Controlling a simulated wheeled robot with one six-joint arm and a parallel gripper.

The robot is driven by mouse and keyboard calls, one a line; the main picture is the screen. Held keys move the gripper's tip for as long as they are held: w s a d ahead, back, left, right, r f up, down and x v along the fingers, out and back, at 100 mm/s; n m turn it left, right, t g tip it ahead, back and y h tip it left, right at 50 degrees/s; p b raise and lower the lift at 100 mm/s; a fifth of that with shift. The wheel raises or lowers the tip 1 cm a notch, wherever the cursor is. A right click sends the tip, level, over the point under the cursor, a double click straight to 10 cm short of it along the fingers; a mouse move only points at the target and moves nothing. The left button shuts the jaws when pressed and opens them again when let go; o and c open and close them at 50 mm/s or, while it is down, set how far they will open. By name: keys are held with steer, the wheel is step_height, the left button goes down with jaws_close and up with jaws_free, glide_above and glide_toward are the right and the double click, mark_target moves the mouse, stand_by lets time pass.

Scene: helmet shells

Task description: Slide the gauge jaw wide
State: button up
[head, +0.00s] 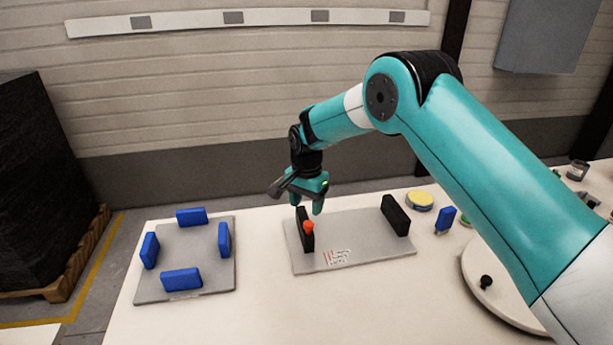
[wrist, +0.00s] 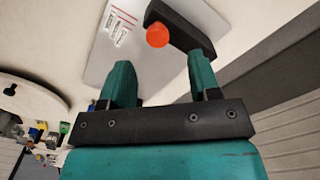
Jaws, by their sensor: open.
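The gauge is a grey plate (head: 345,240) on the white table, with an upright black block near each end. The left block (head: 304,236) carries an orange-red knob (head: 309,227) and looks like the gauge jaw. The right block (head: 395,215) stands well apart from it. My gripper (head: 318,207) is just above and behind the left block, its fingers pointing down. In the wrist view my gripper (wrist: 160,60) is open and empty. The knob (wrist: 157,36) and its block (wrist: 182,28) lie beyond the fingertips there. I cannot tell whether a finger touches the block.
A second grey plate (head: 187,265) with several blue blocks lies at the left. A yellow-topped disc (head: 419,200) and a blue piece (head: 445,218) sit right of the gauge. A round white base (head: 495,275) is farther right. The table front is clear.

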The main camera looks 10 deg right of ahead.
step_height(320, 180, up, 11)
steer(key=b, duration=0.1)
steer(key=shift+b, duration=0.35)
steer(key=s+r+n+y, duration=0.1)
steer(key=s+r+n, duration=0.45)
steer(key=s, duration=0.25)
steer(key=s+d+r+n+y, duration=0.1)
steer(key=s+n, duration=0.9)
steer(key=s, duration=2.1)
steer(key=shift+d+r+n+y, duration=0.2)
steer(key=shift+r+n+y, duration=0.15)
steer(key=shift+r+y, duration=0.55)
steer(key=shift+f, duration=0.25)
